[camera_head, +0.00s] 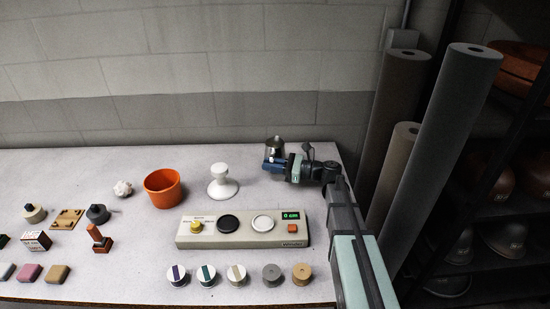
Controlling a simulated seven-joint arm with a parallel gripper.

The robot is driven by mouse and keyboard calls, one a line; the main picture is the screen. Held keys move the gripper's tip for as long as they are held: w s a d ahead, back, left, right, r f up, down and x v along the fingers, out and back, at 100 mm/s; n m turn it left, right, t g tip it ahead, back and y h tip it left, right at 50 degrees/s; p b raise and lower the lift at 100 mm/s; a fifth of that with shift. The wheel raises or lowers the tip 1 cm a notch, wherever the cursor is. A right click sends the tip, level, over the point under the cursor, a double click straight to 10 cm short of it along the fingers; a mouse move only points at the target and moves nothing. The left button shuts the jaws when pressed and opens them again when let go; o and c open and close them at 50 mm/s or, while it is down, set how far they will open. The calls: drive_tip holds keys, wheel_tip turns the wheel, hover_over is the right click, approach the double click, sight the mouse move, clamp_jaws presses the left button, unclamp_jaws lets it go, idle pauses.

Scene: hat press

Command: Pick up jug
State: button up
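A small silvery metal vessel (275,142), which looks like the jug, shows at the back right of the table. My gripper (272,162) is at it, on its near side, with my arm reaching in from the right. The gripper overlaps the vessel's lower part in the picture, so its base is hidden. The fingers are too small and dark to tell whether they are open or shut, or whether they touch it.
An orange pot (163,190) and a white stand (222,181) are left of my gripper. A control box (242,229) with a yellow knob lies in front, with several spools (237,274) before it.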

clamp_jaws()
drive_tip(key=shift+r, duration=0.25)
idle(1.2)
drive_tip(key=shift+r, duration=4.65)
